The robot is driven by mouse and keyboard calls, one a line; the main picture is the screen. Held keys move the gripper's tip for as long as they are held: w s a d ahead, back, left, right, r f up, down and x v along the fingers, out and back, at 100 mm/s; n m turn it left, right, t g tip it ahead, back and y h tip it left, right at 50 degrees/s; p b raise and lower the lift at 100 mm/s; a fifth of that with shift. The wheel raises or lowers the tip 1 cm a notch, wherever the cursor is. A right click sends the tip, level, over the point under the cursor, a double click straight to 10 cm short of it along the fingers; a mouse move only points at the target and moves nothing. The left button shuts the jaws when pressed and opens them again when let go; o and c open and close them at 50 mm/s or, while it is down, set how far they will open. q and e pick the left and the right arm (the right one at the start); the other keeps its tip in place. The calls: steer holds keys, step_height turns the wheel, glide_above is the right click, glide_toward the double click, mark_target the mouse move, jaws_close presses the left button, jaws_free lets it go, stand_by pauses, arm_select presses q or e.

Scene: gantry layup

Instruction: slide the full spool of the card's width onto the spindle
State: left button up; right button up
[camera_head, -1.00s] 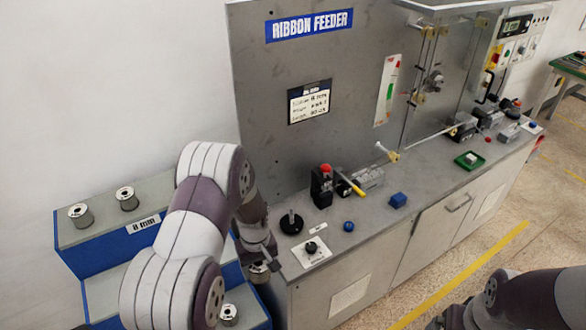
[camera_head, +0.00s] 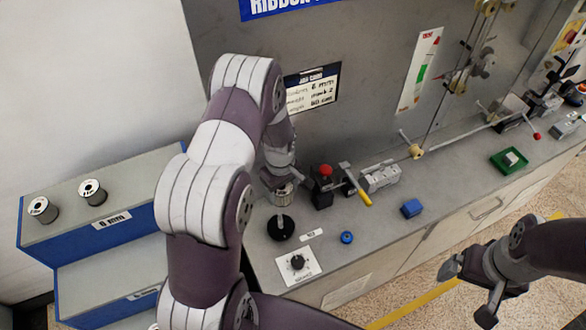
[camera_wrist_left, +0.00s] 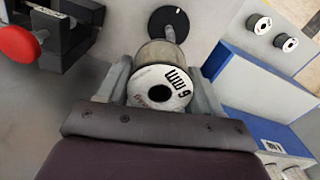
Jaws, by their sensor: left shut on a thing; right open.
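My left gripper (camera_head: 281,184) is shut on a metal spool (camera_head: 284,197) with a white end face. In the left wrist view the spool (camera_wrist_left: 160,55) sits between both fingers, its label appearing to read 6 mm. The spindle, a short post on a round black base (camera_head: 281,230), stands on the bench below the spool; the base also shows in the left wrist view (camera_wrist_left: 163,19). The spool appears above the post, and I cannot tell if they touch. The job card (camera_head: 312,90) on the panel appears to read 6 mm. My right gripper (camera_head: 468,290) is open and empty.
Two spools (camera_head: 92,192) stand on the blue-sided stepped rack (camera_head: 150,170) at left. A knob plate (camera_head: 298,265), blue knob (camera_head: 347,237) and blue block (camera_head: 411,208) are nearby.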

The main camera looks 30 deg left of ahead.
mark_target(279, 205)
arm_select(q)
steer(key=shift+s+f+b, duration=0.35)
steer(key=shift+f+b, duration=0.2)
steer(key=shift+s+f+b, duration=0.35)
steer(key=shift+f+b, duration=0.2)
steer(key=shift+s+f+b, duration=0.4)
steer(key=shift+f+b, duration=0.4)
steer(key=shift+s+f, duration=0.2)
steer(key=shift+f, duration=0.05)
steer(key=shift+f+b, duration=0.2)
steer(key=shift+b, duration=0.15)
steer(key=shift+w+f, duration=0.15)
steer(key=shift+w, duration=0.2)
steer(key=shift+s, duration=0.2)
arm_select(e)
steer(key=s+f, duration=0.1)
steer(key=f, duration=0.1)
steer(key=s+f, duration=0.1)
steer(key=shift+s+f, duration=0.35)
steer(key=shift+s, duration=0.05)
